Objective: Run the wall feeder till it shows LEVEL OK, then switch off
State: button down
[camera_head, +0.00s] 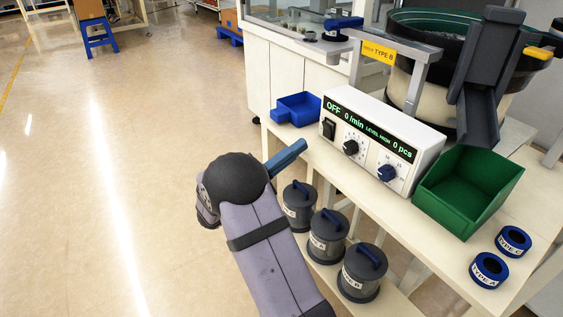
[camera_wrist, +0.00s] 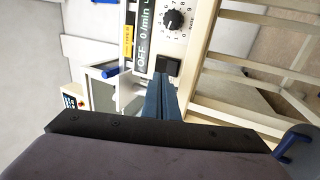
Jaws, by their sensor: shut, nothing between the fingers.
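The feeder's control box (camera_head: 374,125) is white and stands on the bench. Its green display (camera_head: 368,128) reads OFF, 0 /min, LEVEL HIGH and 0 pcs. A black rocker switch (camera_head: 329,129) is at the left of its front, with a black knob (camera_head: 350,148) and a blue knob (camera_head: 387,173) to the right. The feeder with a dark bowl (camera_head: 420,38) and grey chute (camera_head: 482,75) stands behind. My gripper (camera_head: 304,146) is shut and empty, left of the box's front. In the wrist view its fingertips (camera_wrist: 158,77) appear just below the rocker switch (camera_wrist: 168,66); contact cannot be told.
A green bin (camera_head: 468,192) sits right of the box, under the chute. A blue tray (camera_head: 298,109) is at the left. Two blue TYPE rings (camera_head: 489,270) lie at the front right. Lidded grey canisters (camera_head: 328,236) stand on the lower shelf.

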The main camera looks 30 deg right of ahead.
aim_at(326, 126)
jog(key=b+x, duration=0.1)
jog(key=x, duration=0.5)
jog(key=shift+d, duration=0.2)
jog(key=shift+r, duration=0.1)
jog(key=shift+r, duration=0.1)
jog(key=shift+d+r+y+p, duration=0.2)
jog(key=shift+r+y+p, duration=0.3)
jog(key=shift+p, duration=0.5)
jog(key=shift+d+f, duration=0.1)
jog(key=shift+f, duration=0.25)
jog(key=shift+a, duration=0.55)
jog(key=a+p, duration=0.1)
jog(key=a, duration=1.2)
